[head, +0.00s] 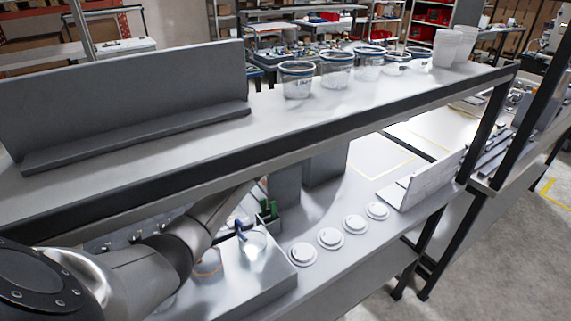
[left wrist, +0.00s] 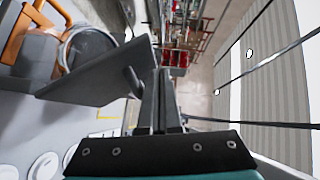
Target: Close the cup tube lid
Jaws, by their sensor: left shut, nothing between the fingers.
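My left gripper (left wrist: 160,82) is shut and empty in the left wrist view. A dark grey flat plate (left wrist: 95,84), which looks like the tube lid, lies just left of the fingers; I cannot tell whether they touch it. Beyond the plate is the round clear rim of what looks like the cup tube (left wrist: 88,36). In the head view my left arm comes in from the left and passes behind the upper shelf, so its gripper is hidden there. My right gripper is in neither view.
The upper shelf (head: 340,112) crosses above my arm and bears several clear jars (head: 297,81) and white cup stacks (head: 447,48). Several white round lids (head: 330,239) lie in a row on the lower counter (head: 317,209). A white angled stand (head: 432,181) stands at its right.

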